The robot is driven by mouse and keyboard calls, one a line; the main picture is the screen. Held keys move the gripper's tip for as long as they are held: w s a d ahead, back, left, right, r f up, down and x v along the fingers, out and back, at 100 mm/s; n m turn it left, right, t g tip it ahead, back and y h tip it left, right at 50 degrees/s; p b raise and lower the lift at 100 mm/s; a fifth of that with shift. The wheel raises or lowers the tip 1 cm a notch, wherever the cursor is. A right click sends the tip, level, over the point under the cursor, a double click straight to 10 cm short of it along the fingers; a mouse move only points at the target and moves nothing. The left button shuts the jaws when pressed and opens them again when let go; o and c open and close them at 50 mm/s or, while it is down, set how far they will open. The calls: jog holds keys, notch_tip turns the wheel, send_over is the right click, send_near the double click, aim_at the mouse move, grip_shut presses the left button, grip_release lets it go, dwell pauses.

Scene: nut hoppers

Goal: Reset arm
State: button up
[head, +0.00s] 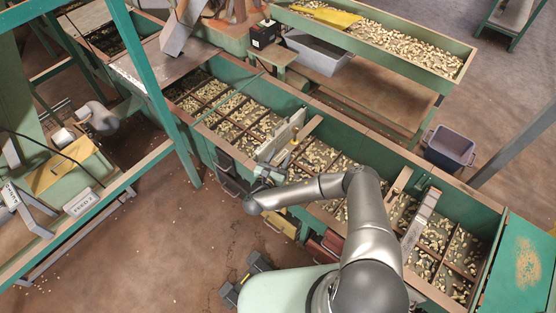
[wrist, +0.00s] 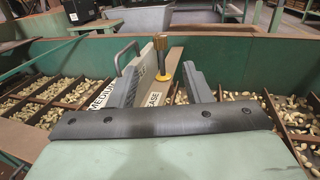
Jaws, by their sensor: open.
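My gripper (head: 266,174) is above the near edge of the long green hopper trough (head: 371,128), around the middle of its length. In the wrist view my gripper (wrist: 162,70) has its two grey fingers spread apart, with nothing held between them. A pale upright divider plate (head: 281,137) stands across the trough just beyond my gripper. In the wrist view this plate (wrist: 146,66) carries partly hidden lettering and shows between and behind the fingers. A yellow-based post (wrist: 185,72) also shows there; I cannot tell its distance from the fingers.
Nuts lie in several trough compartments on both sides. A second metal divider (head: 420,219) stands to the right. A raised nut tray (head: 400,46), a grey bin (head: 318,54) and a dark crate (head: 450,147) are behind. A green frame post (head: 150,85) rises at left.

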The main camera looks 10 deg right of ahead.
jog(key=shift+s+a, duration=0.35)
jog(key=shift+s, duration=0.3)
jog(key=shift+w, duration=0.1)
